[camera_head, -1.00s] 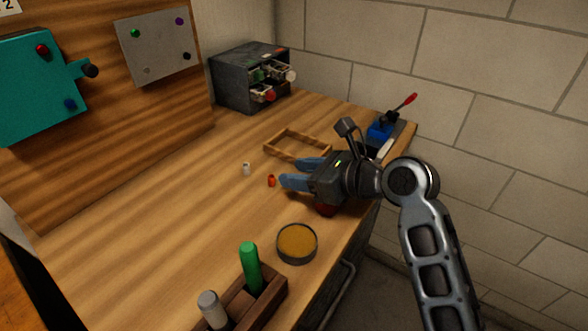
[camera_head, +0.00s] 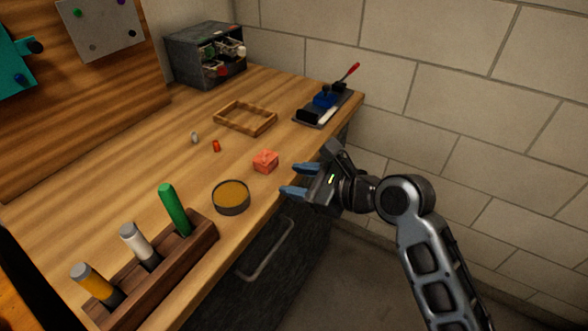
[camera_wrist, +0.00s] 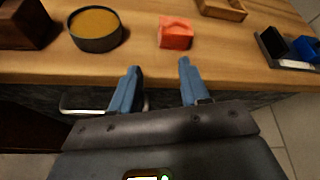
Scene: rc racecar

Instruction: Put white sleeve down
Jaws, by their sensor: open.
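A small white sleeve (camera_head: 195,138) stands on the wooden bench, left of a small orange-red sleeve (camera_head: 216,146). My gripper (camera_head: 288,180) is open and empty at the bench's front edge, well to the right of the white sleeve and not touching it. In the wrist view the two blue fingers of my gripper (camera_wrist: 158,78) are spread apart with nothing between them. The white sleeve does not show in the wrist view.
A red block (camera_head: 265,161) lies near my fingers, beside a round tin (camera_head: 231,198). A wooden frame (camera_head: 229,123) lies behind. A rack (camera_head: 160,272) with several capped tubes stands at the front left. A blue tool on a dark tray (camera_head: 312,121) is at the right.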

